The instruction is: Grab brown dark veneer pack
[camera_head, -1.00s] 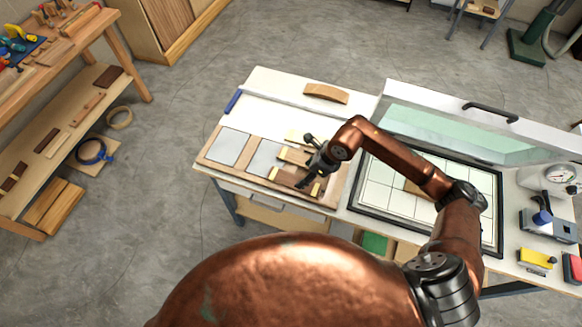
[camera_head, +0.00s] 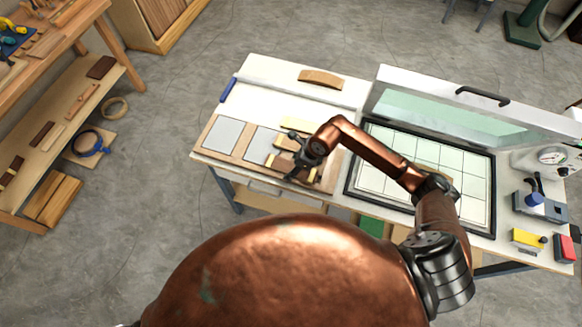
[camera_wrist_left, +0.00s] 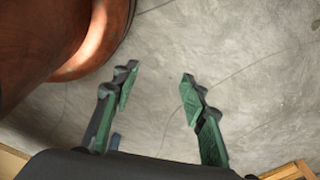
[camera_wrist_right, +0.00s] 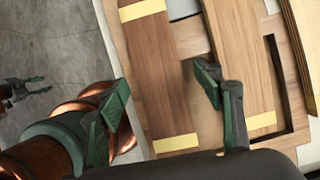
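The dark brown veneer pack (camera_wrist_right: 155,75) is a reddish-brown strip with pale yellow bands near both ends. It lies in the wooden tray (camera_wrist_right: 113,45) in the right wrist view. A lighter brown pack (camera_wrist_right: 243,55) lies to its right. My right gripper (camera_wrist_right: 162,84) is open, its fingertips on either side of the dark pack in the picture; I cannot tell how high above it they are. In the head view my right gripper (camera_head: 300,172) hangs over the tray's right part and partly hides the packs. My left gripper (camera_wrist_left: 158,74) is open and empty over the floor.
The white table (camera_head: 270,88) bears a curved wooden piece (camera_head: 321,78), a blue bar (camera_head: 228,90) and a framed grid bed (camera_head: 480,190) with a raised lid (camera_head: 440,108). Wooden shelves (camera_head: 75,110) stand at the left. Grey floor lies between.

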